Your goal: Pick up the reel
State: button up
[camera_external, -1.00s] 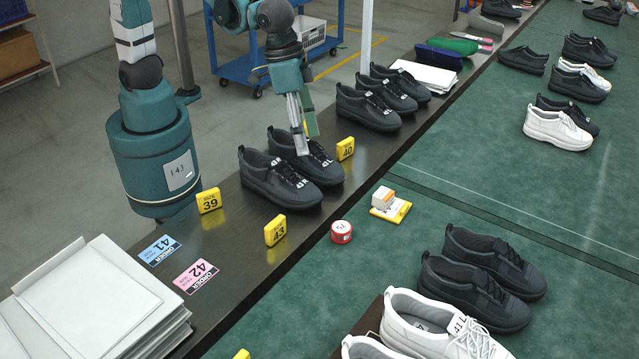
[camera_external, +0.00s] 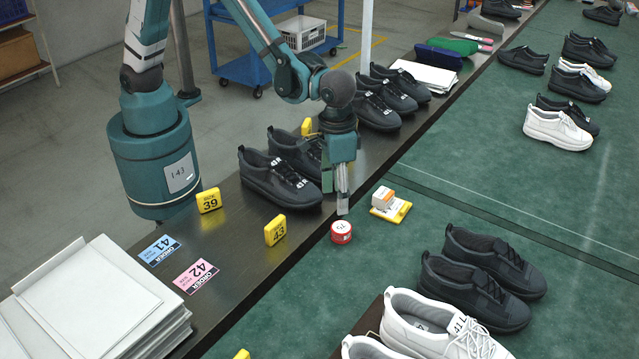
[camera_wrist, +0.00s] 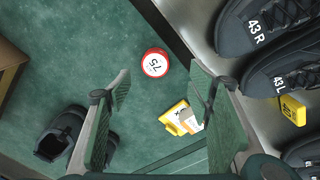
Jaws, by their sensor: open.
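The reel (camera_external: 341,232) is a small red cylinder with a white top marked 75, lying flat on the green surface beside the dark ledge. It also shows in the wrist view (camera_wrist: 155,63), ahead of my fingers and nearer the left-hand one. My gripper (camera_external: 343,205) points down just behind and above the reel in the external view. In the wrist view my gripper (camera_wrist: 160,88) is open, with two green-padded fingers spread wide and nothing between them in its grasp. The reel is fully visible in both views.
A yellow tray with a small orange-and-white box (camera_external: 389,205) sits right of the reel. Black shoes (camera_external: 270,180) and yellow size markers (camera_external: 275,230) stand on the dark ledge. Black and white shoes (camera_external: 480,285) lie at front right.

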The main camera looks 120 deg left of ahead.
aim_at(341, 227)
jog(key=shift+w+a+f+n, duration=0.15)
jog(key=shift+w+f, duration=0.15)
jog(key=shift+f, duration=0.55)
jog(key=shift+w+f+n, duration=0.15)
jog(key=shift+w+f, duration=0.1)
jog(key=shift+f, duration=0.55)
jog(key=shift+f+b, duration=0.3)
jog(key=shift+f, duration=0.95)
jog(key=shift+w+d+f+b, duration=0.15)
jog(key=shift+f+b, duration=0.15)
jog(key=shift+f, duration=1)
jog(key=shift+w+d+f+b, duration=0.1)
jog(key=shift+f+b, duration=0.2)
jog(key=shift+f, duration=1)
jog(key=c, duration=1)
